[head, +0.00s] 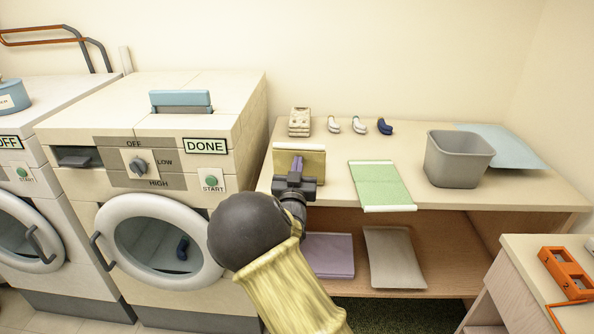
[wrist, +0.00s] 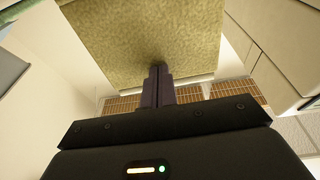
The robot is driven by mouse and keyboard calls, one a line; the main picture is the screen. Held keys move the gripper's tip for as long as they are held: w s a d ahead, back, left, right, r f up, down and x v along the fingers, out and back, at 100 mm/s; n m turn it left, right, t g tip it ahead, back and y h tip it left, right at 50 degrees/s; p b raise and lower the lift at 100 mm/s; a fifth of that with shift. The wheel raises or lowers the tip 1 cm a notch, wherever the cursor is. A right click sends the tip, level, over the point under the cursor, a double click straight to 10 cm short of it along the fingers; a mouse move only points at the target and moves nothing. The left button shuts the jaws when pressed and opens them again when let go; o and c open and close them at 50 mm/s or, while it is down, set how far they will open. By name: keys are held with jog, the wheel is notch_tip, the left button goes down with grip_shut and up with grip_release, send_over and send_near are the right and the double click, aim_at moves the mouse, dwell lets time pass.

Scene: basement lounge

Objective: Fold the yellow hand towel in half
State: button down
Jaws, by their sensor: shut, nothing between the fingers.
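The yellow hand towel (head: 314,162) lies at the left end of the table top, with a pale hem along its far edge. My gripper (head: 297,163) is over it and hides its middle and near part. In the wrist view the towel (wrist: 105,40) fills the upper middle, with a pale edge beside the fingers. My gripper's dark fingers (wrist: 158,72) are shut together, with nothing between them. Their tips are at or very close to the cloth; I cannot tell whether they touch. Whether the towel has a fold is unclear.
A green towel (head: 380,184), a grey bin (head: 457,160) and a blue cloth (head: 510,148) are to the right on the table (head: 345,155). Stacked beige cloths (head: 299,122) and rolled socks (head: 358,125) lie behind. A washer (head: 160,195) stands close on the left.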

aim_at(299, 152)
jog(key=shift+x, duration=1.95)
jog(key=shift+r, duration=0.15)
jog(key=shift+w+d, duration=0.1)
jog(key=shift+w, duration=1.05)
jog(key=shift+w+d+r, duration=0.15)
jog(key=shift+w+r, duration=0.25)
jog(key=shift+r, duration=0.15)
jog(key=shift+w+d+r, duration=0.15)
jog(key=shift+d+r, duration=0.1)
jog(key=shift+r, duration=0.05)
jog(key=shift+a, duration=0.15)
